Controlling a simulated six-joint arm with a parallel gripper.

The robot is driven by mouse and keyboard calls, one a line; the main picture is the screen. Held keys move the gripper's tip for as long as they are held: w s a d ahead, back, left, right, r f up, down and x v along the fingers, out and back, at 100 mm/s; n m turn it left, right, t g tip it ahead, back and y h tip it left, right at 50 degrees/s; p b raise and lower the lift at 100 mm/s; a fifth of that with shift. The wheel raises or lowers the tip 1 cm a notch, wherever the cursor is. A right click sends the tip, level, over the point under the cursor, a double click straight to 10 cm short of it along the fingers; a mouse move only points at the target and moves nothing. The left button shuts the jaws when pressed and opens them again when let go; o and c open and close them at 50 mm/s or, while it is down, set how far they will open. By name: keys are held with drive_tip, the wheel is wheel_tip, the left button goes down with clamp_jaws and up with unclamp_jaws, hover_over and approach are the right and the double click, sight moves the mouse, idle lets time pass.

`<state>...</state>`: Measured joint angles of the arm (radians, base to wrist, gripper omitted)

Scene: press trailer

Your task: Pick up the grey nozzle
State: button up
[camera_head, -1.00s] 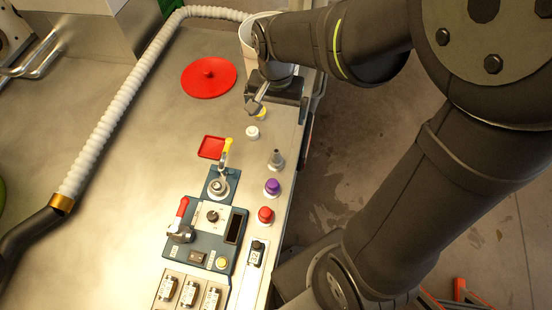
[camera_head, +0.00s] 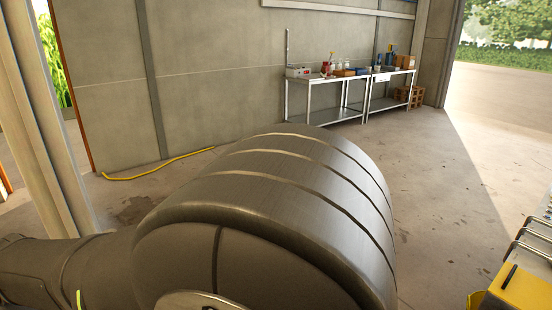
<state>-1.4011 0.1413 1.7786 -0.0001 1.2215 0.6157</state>
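The grey nozzle is not in view now. My gripper is not in view either, so its state and what it holds cannot be seen. A large dark rounded link of my own arm fills the lower middle of the view and hides what is behind it.
Two metal tables (camera_head: 338,113) with bottles and boxes stand along the far wall (camera_head: 215,80). A yellow hose (camera_head: 165,165) lies on the floor (camera_head: 440,190). A yellow object (camera_head: 522,290) and metal bars show at the lower right. An open doorway is at the right.

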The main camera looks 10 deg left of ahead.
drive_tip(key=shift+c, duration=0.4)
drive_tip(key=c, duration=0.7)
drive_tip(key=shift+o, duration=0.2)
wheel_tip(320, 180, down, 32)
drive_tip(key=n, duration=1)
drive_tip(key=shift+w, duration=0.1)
